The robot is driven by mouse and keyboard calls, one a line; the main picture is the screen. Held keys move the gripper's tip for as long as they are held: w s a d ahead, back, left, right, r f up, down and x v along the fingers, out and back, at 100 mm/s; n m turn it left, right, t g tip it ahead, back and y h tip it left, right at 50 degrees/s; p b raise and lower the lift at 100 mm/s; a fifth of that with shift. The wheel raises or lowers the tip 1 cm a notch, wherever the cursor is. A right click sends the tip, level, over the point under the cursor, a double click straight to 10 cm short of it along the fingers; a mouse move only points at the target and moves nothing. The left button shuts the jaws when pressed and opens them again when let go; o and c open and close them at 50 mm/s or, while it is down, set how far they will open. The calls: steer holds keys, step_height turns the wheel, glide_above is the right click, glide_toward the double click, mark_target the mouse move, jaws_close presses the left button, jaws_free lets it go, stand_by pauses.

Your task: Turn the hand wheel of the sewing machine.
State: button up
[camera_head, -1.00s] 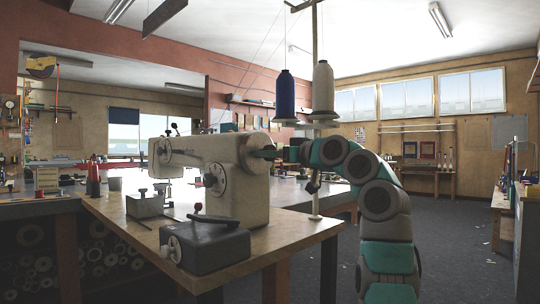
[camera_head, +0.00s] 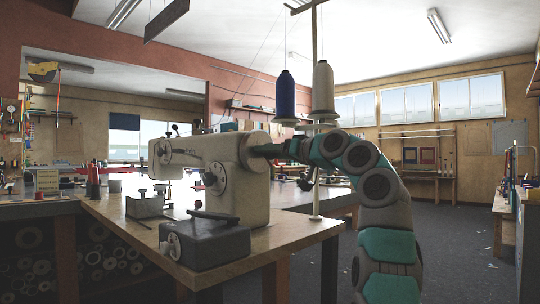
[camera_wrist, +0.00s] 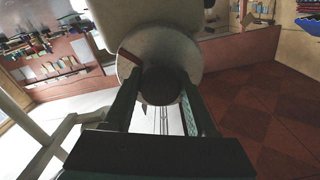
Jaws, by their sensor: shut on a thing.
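The cream sewing machine (camera_head: 205,165) stands on the wooden table, with a round dial on the side facing the head camera. A reddish-brown mark lies on the disc to the upper left of the hub. My gripper (camera_wrist: 160,95) is shut on the hub, one finger on each side of it.
A grey metal box with a lever (camera_head: 205,240) sits at the front of the wooden table (camera_head: 290,240). A small metal block (camera_head: 145,206) stands to its left. A thread stand with a blue cone (camera_head: 286,96) and a white cone (camera_head: 323,88) rises close behind my arm.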

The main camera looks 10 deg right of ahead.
steer(key=shift+s+a+m, duration=0.1)
steer(key=shift+m, duration=0.5)
stand_by(0.4)
steer(key=shift+m, duration=0.8)
steer(key=shift+m+p, duration=0.35)
steer(key=shift+m, duration=0.05)
steer(key=m+p, duration=0.3)
steer(key=shift+r, duration=0.35)
steer(key=m+p, duration=0.3)
steer(key=shift+f, duration=0.1)
steer(key=shift+f+m+p, duration=0.15)
steer(key=shift+m+p, duration=0.5)
steer(key=shift+m, duration=0.05)
